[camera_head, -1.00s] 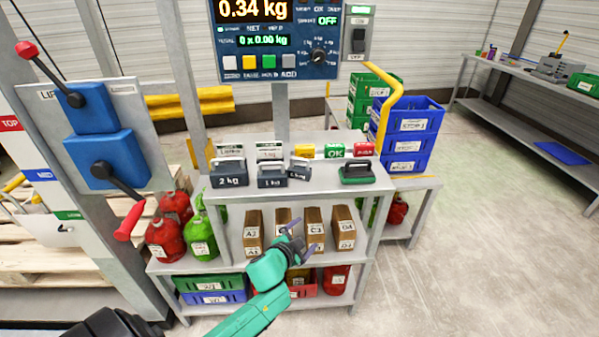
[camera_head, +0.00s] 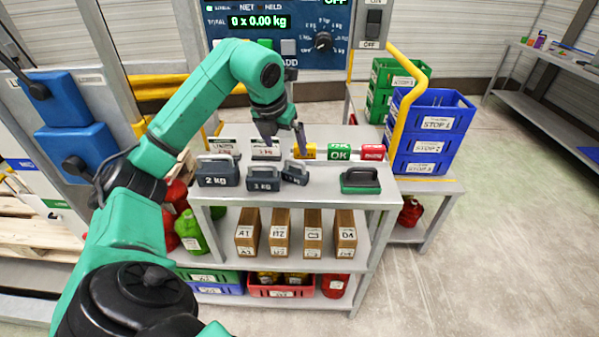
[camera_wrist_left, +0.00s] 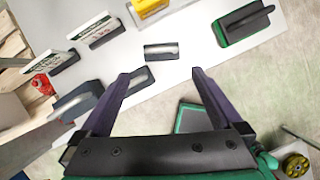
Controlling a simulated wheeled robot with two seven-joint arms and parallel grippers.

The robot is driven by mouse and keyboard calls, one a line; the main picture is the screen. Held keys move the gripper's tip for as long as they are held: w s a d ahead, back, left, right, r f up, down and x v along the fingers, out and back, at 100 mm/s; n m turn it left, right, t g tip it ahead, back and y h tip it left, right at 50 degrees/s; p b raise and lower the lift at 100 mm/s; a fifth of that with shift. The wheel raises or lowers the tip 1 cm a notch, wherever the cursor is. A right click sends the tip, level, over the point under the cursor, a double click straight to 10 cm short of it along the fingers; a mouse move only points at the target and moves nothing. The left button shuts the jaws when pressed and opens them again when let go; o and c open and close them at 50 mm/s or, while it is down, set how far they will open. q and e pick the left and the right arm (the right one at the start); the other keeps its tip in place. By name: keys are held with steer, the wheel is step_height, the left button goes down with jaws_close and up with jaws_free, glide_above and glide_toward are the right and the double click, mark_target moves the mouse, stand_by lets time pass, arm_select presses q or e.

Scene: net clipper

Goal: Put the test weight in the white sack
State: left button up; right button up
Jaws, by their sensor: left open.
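Dark grey weights with handles stand on the table top in the head view: a 2 kg weight (camera_head: 218,172), a 1 kg weight (camera_head: 263,179) and a smaller weight (camera_head: 295,173). I cannot tell which one is the test weight. My left gripper (camera_head: 287,140) is open and empty above the 1 kg and smaller weights. In the left wrist view, its fingers (camera_wrist_left: 160,75) are spread; the smaller weight (camera_wrist_left: 161,51) shows beyond and between the tips, and another weight (camera_wrist_left: 140,82) is partly hidden by the left finger. I see no white sack. My right gripper is not in view.
A green-and-black handled block (camera_head: 360,181) sits at the right of the table top (camera_head: 325,193). Yellow, green OK (camera_head: 340,152) and red (camera_head: 373,152) blocks stand behind. Blue crates (camera_head: 432,125) and a yellow rail (camera_head: 405,95) are to the right. Brown boxes (camera_head: 312,232) fill the shelf below.

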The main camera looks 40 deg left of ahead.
arm_select(q)
glide_toward(295, 171)
steer(key=f, duration=0.1)
steer(key=p+x, duration=0.2)
steer(key=x, duration=0.5)
steer(key=shift+w+r+p, duration=0.1)
steer(key=shift+p, duration=0.2)
steer(key=shift+w+a+f, duration=0.1)
steer(key=shift+w+f, duration=0.05)
steer(key=shift+f, duration=0.2)
steer(key=shift+r, duration=0.1)
jaws_close()
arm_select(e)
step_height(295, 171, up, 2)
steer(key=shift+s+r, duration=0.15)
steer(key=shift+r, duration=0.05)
